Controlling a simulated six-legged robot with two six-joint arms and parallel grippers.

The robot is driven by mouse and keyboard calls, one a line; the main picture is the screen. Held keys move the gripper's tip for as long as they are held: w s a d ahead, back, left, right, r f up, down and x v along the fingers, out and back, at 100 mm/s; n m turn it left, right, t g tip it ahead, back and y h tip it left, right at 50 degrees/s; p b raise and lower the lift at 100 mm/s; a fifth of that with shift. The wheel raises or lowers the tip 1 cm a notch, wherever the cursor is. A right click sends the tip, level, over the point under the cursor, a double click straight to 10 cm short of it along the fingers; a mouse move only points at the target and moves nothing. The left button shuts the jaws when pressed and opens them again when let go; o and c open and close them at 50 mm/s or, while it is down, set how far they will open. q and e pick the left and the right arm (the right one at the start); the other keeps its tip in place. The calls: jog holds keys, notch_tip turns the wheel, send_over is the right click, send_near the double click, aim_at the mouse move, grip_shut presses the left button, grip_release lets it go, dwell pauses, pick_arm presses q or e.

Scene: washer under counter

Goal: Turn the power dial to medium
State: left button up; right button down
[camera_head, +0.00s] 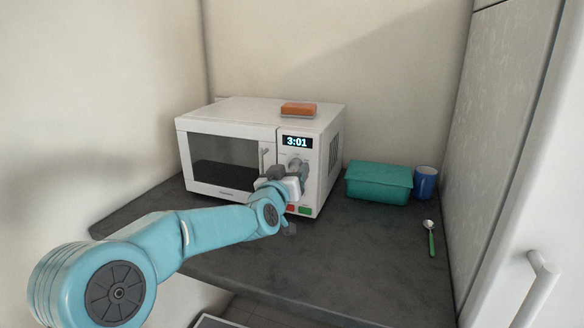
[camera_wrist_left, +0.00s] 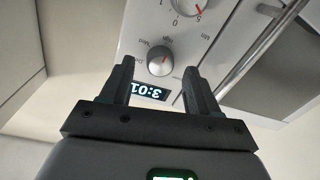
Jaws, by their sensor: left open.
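The white microwave (camera_head: 232,118) stands on the dark counter, its clock reading 3:01. In the head view my left gripper (camera_head: 288,172) partly hides the dials. My right gripper is out of view.
An orange sponge-like block (camera_head: 298,109) lies on the microwave. A green lidded box (camera_head: 378,184), a blue mug (camera_head: 425,182) and a green-handled spoon (camera_head: 431,238) are to its right. The counter (camera_head: 350,260) is bare in front. A microwave door handle (camera_wrist_left: 262,45) is near the dials.

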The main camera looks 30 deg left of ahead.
pick_arm(q)
jog(key=shift+w+a, duration=0.15)
jog(key=shift+w, duration=0.5)
jog(key=c, duration=1)
jog(key=shift+c, duration=0.2)
